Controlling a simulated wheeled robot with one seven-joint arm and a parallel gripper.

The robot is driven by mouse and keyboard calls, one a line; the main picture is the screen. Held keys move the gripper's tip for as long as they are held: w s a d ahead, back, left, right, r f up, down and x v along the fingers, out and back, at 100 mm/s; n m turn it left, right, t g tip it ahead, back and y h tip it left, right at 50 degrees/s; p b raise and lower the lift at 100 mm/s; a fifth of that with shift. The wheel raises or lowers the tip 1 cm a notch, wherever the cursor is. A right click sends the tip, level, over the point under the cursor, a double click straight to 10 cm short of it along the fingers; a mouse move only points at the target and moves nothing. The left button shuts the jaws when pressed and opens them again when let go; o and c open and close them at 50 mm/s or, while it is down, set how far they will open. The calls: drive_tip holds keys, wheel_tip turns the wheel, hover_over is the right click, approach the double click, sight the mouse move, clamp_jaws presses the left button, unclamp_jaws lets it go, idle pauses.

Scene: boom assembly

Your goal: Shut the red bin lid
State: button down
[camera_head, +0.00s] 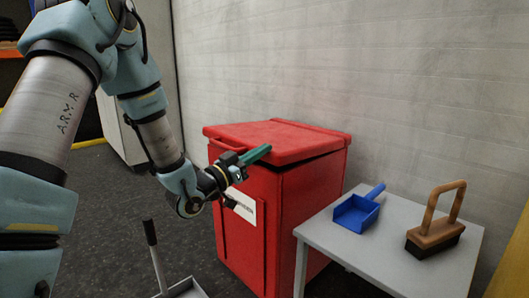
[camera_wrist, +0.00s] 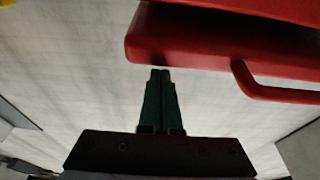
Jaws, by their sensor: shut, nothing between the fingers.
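The red bin (camera_head: 300,215) stands against the wall with a white label on its front. Its red lid (camera_head: 285,137) is low over the bin, slightly ajar, with a dark gap under its right edge. My gripper (camera_head: 267,149) has its green fingers together and empty. In the head view they overlap the lid's front edge. In the wrist view the closed fingertips (camera_wrist: 160,72) are just below the lid's red edge (camera_wrist: 200,45) in the picture, with a red handle bar (camera_wrist: 275,90) to the right. I cannot tell whether they touch the lid.
A grey table (camera_head: 400,265) right of the bin holds a blue dustpan (camera_head: 357,213) and a brush with a brown handle (camera_head: 435,230). A long-handled dustpan (camera_head: 155,255) stands on the floor left of the bin. A pale wall (camera_head: 420,80) is behind.

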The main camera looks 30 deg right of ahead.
sight(266, 160)
drive_tip(key=shift+a+f+b, duration=0.15)
drive_tip(key=shift+f+b, duration=0.55)
drive_tip(key=shift+f, duration=0.25)
drive_tip(key=shift+a+f+b, duration=0.15)
drive_tip(key=shift+f+b, duration=0.55)
drive_tip(key=shift+f, duration=0.2)
